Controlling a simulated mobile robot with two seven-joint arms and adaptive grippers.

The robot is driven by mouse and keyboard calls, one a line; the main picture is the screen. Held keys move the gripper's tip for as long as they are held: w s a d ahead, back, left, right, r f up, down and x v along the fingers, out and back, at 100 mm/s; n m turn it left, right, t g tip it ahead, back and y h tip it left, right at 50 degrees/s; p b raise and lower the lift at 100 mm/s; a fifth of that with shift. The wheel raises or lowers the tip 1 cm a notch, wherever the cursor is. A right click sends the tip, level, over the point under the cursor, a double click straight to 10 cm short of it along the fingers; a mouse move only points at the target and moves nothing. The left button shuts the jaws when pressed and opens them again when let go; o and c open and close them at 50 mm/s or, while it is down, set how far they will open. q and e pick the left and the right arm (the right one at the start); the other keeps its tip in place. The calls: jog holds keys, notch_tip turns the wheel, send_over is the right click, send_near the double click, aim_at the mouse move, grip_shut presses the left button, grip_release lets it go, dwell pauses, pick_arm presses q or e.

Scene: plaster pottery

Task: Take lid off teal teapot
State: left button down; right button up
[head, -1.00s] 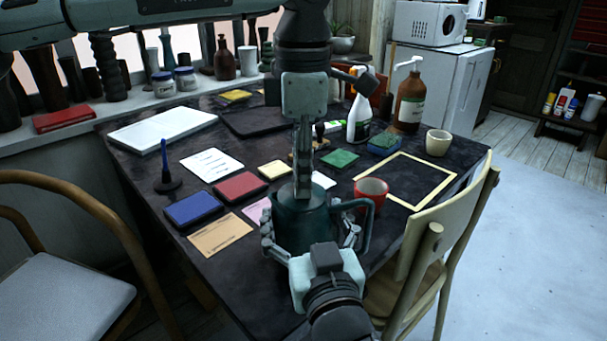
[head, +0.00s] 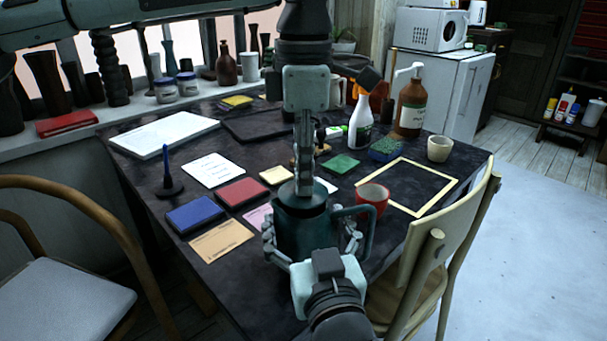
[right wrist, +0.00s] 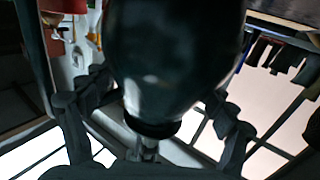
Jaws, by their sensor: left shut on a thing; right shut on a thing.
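The teal teapot (head: 300,236) stands upright over the front part of the dark table, its handle (head: 370,228) on the right. Its lid (head: 303,197) is at the top, directly over the opening; I cannot tell whether there is a clear gap under it. My left gripper (head: 304,180) points down from above and is shut on the lid's knob, which its fingers hide. My right gripper (head: 311,244) is shut around the teapot's body from the front, a finger on each side. In the right wrist view the dark body (right wrist: 175,55) fills the middle.
A red cup (head: 371,199) stands close behind the handle. Colored pads, including a blue one (head: 195,214), lie to the left. A wooden chair (head: 440,250) is tight at the right. A brown bottle (head: 412,105) and white spray bottle (head: 361,124) stand farther back.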

pick_arm(q)
jog(key=shift+r, duration=0.4)
jog(key=shift+r, duration=0.1)
jog(key=shift+r, duration=1.95)
pick_arm(e)
jog(key=o, duration=1.6)
jog(key=shift+c, duration=0.2)
